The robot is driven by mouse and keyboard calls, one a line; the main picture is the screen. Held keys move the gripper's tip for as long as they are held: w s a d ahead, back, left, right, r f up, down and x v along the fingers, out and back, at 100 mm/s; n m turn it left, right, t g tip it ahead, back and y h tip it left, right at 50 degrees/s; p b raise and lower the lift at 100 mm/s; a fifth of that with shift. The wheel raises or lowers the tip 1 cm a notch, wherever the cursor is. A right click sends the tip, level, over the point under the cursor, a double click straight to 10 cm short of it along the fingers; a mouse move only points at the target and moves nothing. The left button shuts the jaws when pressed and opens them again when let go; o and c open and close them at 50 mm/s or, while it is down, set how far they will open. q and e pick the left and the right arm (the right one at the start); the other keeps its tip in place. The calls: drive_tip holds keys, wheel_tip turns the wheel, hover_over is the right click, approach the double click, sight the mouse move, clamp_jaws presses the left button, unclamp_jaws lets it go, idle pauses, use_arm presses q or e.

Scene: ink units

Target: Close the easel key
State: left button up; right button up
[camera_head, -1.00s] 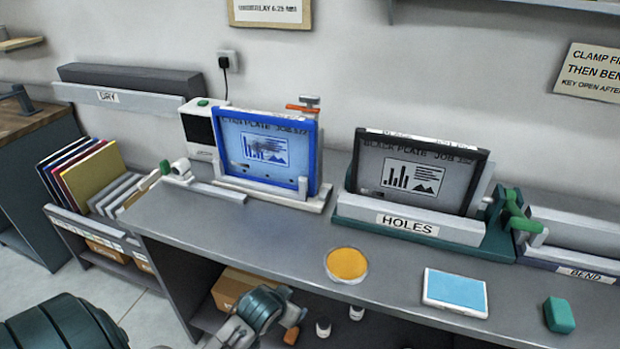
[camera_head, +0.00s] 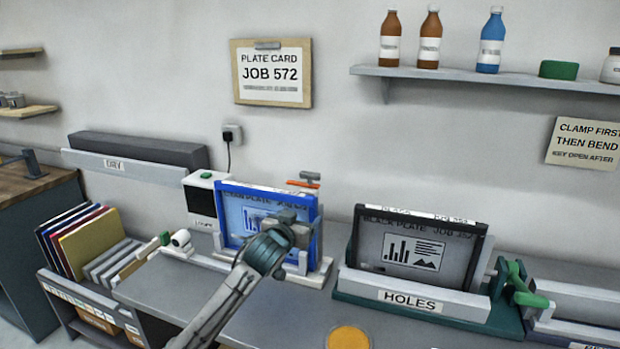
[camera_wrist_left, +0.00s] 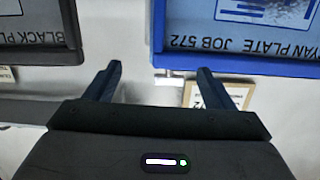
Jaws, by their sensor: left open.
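A small orange-and-grey lever (camera_head: 303,182), perhaps the easel key, sits at the top right of the blue-framed easel. The blue frame (camera_head: 228,220) holds a plate with a chart; the frame also shows in the left wrist view (camera_wrist_left: 240,62), upside down. My left gripper (camera_head: 296,226) is in front of the right part of this plate, below the lever, and hides part of it. In the left wrist view its two fingers (camera_wrist_left: 160,84) are apart with nothing between them. The lever is not seen in that view. My right gripper is not in view.
The black-framed plate (camera_head: 415,248) stands in a HOLES stand (camera_head: 410,302) to the right, with a green lever (camera_head: 520,285) beside it. A white box (camera_head: 202,200) is left of the blue frame. A bottle shelf (camera_head: 500,80) is on the wall.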

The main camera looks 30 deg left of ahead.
use_arm(q)
drive_tip(key=t, duration=0.1)
approach(309, 175)
drive_tip(key=shift+n+y, duration=0.3)
drive_tip(key=shift+y, duration=0.1)
drive_tip(key=p+x, duration=0.4)
drive_tip(key=x, duration=0.6)
drive_tip(key=shift+d+r+p, duration=0.1)
drive_tip(key=shift+d+p, duration=0.1)
drive_tip(key=shift+p, duration=0.1)
drive_tip(key=shift+w+a+t, duration=0.1)
drive_tip(key=shift+w+t, duration=0.2)
drive_tip(key=shift+w, duration=0.2)
